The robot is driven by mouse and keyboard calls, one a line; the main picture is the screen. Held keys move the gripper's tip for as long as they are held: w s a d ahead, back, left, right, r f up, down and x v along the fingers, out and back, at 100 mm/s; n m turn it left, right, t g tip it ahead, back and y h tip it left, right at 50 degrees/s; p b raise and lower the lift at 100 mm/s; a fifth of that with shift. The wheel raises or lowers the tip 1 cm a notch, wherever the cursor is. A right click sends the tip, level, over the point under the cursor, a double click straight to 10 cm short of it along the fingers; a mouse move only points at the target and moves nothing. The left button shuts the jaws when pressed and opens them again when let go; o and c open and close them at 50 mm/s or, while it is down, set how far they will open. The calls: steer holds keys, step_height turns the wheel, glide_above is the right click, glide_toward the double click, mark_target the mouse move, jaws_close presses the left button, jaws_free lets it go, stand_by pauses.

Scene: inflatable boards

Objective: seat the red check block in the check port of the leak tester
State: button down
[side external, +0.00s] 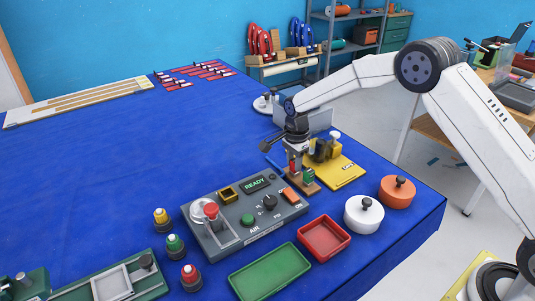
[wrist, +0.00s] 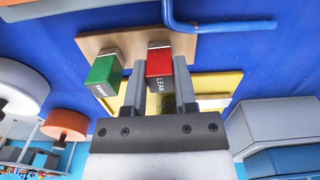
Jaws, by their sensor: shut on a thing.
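The red check block (wrist: 159,62), marked LEAK, is between the two fingers of my gripper (wrist: 160,76) in the wrist view. In the side view the red block (side external: 292,168) shows between the fingers of my gripper (side external: 295,163), over the wooden stand (side external: 311,188). I cannot tell whether its foot still touches the stand. A green block (wrist: 104,70), marked with white letters, is beside it on the stand. The grey leak tester (side external: 260,230) lies to the left, its display reading READY. A brass-rimmed square opening (side external: 227,194), apparently the check port, is on its top and looks empty.
A red tray (side external: 324,238) and a green tray (side external: 269,273) are in front of the tester. White (side external: 363,215) and orange (side external: 397,191) round parts stand at right. A yellow fixture (side external: 340,174) is behind the stand.

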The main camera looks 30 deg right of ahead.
steer(key=shift+r, duration=0.15)
steer(key=shift+r, duration=0.8)
steer(key=s+r, duration=0.1)
steer(key=r, duration=0.1)
steer(key=s+r, duration=0.2)
steer(key=r, duration=0.1)
steer(key=s+r, duration=0.2)
steer(key=shift+s+r, duration=0.2)
steer(key=shift+r, duration=0.1)
steer(key=s+r, duration=0.3)
steer(key=s, duration=0.5)
steer(key=shift+s+r, duration=0.25)
steer(key=shift+s, duration=0.05)
steer(key=shift+d, duration=0.1)
